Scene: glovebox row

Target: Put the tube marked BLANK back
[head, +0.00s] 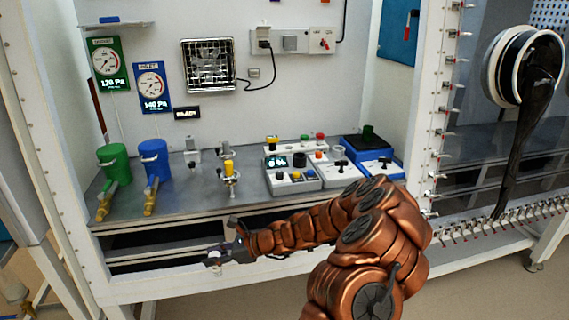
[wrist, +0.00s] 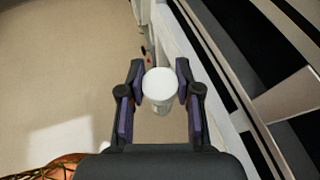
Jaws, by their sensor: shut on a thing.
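My gripper (head: 228,253) is low at the front edge of the bench, before the open shelf space under the worktop. In the wrist view my gripper (wrist: 160,82) is shut on a pale tube (wrist: 160,106) with a round white cap, one finger on each side. The tube is clear of the bench, above the floor in the wrist view.
A dark wall plate (head: 187,113) has small blurred letters. Dark shelf openings (head: 150,238) lie below the worktop.

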